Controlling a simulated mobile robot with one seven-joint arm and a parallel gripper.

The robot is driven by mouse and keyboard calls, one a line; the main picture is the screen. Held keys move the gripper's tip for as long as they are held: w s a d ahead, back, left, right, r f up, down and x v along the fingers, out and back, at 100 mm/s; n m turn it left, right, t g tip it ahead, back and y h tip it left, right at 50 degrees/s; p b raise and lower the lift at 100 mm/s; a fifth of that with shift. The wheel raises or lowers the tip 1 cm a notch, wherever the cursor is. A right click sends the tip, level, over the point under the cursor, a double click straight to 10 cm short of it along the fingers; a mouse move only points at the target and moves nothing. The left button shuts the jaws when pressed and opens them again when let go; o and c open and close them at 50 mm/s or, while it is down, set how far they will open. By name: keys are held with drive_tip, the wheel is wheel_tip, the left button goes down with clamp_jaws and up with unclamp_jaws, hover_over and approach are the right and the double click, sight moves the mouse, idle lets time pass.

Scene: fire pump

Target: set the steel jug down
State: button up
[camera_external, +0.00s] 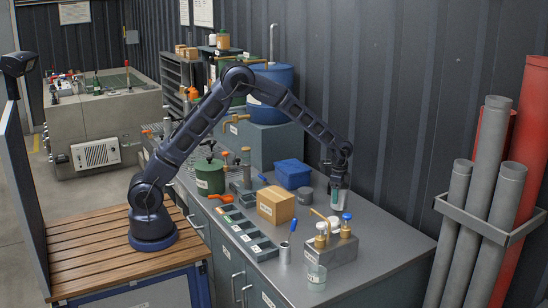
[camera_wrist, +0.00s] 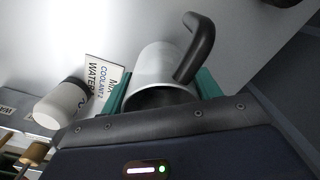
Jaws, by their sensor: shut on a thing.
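The steel jug (camera_wrist: 160,72) is a pale metal cylinder with a black curved handle (camera_wrist: 197,45). In the wrist view my gripper (camera_wrist: 165,95) is shut on it, with a teal finger on either side of its body. In the external view my gripper (camera_external: 338,200) points down over the right part of the grey bench top (camera_external: 385,225), near the back wall. The jug is small there and mostly covered by the fingers. I cannot tell whether its base touches the bench.
A grey block (camera_external: 330,252) with bottles and a clear beaker (camera_external: 316,276) stand in front. Upright grey pipes (camera_external: 490,170) are to the right. Bench right of my gripper is clear.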

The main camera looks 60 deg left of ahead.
drive_tip(key=shift+f, duration=1.5)
drive_tip(key=shift+f, duration=0.1)
drive_tip(key=o, duration=1.1)
drive_tip(key=shift+o, duration=0.2)
